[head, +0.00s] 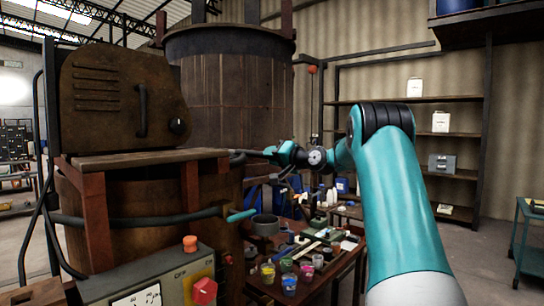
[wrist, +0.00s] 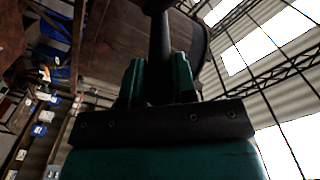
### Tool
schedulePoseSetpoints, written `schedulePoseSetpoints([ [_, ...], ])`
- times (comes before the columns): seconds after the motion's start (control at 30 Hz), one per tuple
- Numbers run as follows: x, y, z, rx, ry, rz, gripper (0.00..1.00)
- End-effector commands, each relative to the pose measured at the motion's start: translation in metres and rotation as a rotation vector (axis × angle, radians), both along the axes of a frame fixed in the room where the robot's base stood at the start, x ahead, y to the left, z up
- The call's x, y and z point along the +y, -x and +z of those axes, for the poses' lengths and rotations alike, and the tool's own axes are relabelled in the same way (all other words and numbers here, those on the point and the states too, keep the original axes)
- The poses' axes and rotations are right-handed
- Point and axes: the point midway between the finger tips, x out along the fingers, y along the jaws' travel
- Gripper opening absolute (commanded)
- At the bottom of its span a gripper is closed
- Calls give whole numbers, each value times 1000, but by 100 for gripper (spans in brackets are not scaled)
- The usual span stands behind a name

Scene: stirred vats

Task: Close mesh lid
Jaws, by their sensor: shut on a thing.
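My gripper (head: 266,153) is at the right of the near brown vat (head: 140,225) in the head view, level with its top. It is shut on a dark bar handle (head: 238,152) that runs left toward the vat's top. In the wrist view, the two teal fingers of my gripper (wrist: 160,82) close around the same dark handle (wrist: 160,45), which runs away up the picture. A wide brown rounded surface (wrist: 120,42) lies behind it; I cannot tell whether it is a vat or the lid. No mesh can be made out in either view.
A rusty housing (head: 120,95) stands over the near vat. A larger vat (head: 230,90) rises behind. A control box (head: 150,283) with a red button is at the front left. A cluttered bench (head: 325,275) stands below my gripper. Shelves (head: 450,140) line the back wall.

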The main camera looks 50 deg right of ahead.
Motion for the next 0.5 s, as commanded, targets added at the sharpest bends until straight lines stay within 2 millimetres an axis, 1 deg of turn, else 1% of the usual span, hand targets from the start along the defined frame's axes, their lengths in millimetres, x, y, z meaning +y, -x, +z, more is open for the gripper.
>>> schedulePoseSetpoints([
  [0.03, 0, 0, -3, 4, -1, 1, 0],
  [0.37, 0, 0, -6, 9, -5, 2, 0],
  [0.4, 0, 0, -7, 10, -5, 2, 28],
  [0.47, 0, 0, -7, 9, -5, 2, 41],
  [0.5, 0, 0, -6, 9, -5, 2, 51],
])
